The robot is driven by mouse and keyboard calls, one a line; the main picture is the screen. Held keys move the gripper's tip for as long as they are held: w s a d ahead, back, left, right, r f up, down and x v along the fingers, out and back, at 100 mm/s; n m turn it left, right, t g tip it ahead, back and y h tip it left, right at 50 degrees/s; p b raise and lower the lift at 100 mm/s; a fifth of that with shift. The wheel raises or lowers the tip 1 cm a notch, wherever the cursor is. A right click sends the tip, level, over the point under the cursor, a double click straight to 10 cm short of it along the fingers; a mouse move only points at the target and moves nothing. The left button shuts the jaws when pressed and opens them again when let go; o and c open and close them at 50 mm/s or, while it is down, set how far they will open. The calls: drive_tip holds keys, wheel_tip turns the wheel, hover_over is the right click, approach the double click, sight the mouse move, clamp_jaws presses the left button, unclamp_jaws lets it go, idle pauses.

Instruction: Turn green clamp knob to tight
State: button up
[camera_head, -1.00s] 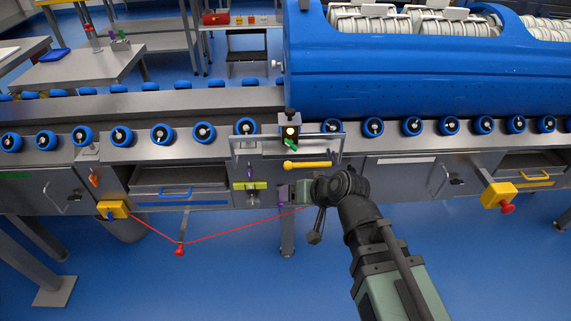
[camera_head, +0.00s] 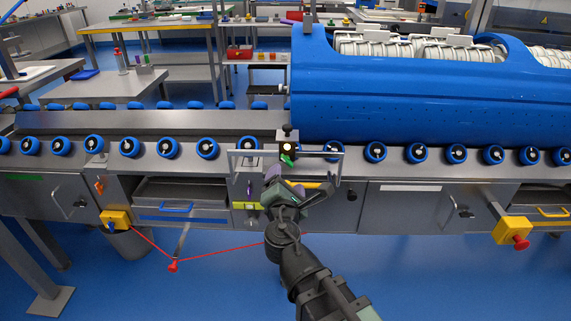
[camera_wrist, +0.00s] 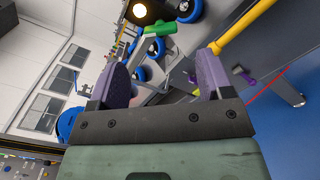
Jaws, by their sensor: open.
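The green clamp knob (camera_head: 288,160) sits just below a small dark box with a lit lamp on the front of the conveyor. In the wrist view the knob (camera_wrist: 160,29) is a green T-shaped handle near the top, beyond the fingertips and between their lines. My gripper (camera_head: 286,187) is just below the knob in the head view. In the wrist view its two purple fingers (camera_wrist: 163,65) stand wide apart with nothing between them. The gripper looks apart from the knob. The knob's lower part is partly hidden in the head view.
A yellow bar handle (camera_wrist: 243,28) runs close to the right finger and is partly behind my gripper in the head view. A purple knob (camera_wrist: 246,77) and a red cord (camera_head: 215,252) are nearby.

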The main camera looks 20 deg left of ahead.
sight(287, 163)
drive_tip(key=x, duration=0.8)
drive_tip(key=shift+s, duration=0.1)
drive_tip(key=c, duration=0.9)
